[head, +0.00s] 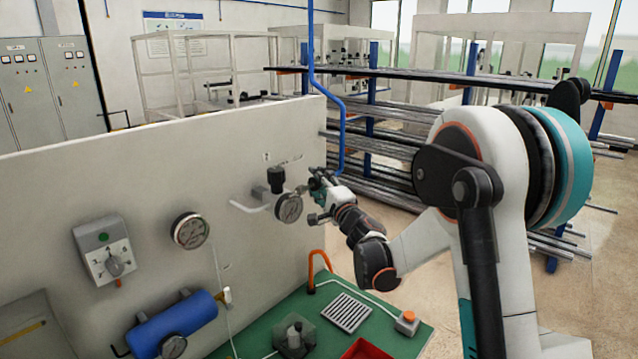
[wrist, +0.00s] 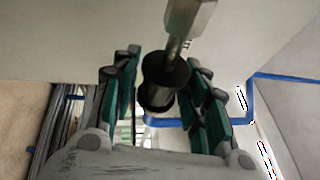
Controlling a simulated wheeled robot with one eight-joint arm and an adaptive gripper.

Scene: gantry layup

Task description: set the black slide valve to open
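In the wrist view, a black flanged sleeve (wrist: 163,85) sits on a bright metal hexagonal fitting (wrist: 190,18); it looks like the black slide valve. My gripper (wrist: 163,100) has its green-padded fingers spread on both sides of the sleeve. A small gap shows at the left finger; at the right, I cannot tell whether finger and sleeve touch. In the head view, my gripper (head: 318,188) is at the right part of the pale panel, just right of a round gauge (head: 289,208). The valve is hidden or too small to make out there, and its set position cannot be read.
A black-topped fitting (head: 276,180) stands close left of my gripper. A blue pipe (head: 342,130) runs down close to its right. A blue tank (head: 172,323) and selector box (head: 104,250) are further left. A green bench (head: 270,310) lies below.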

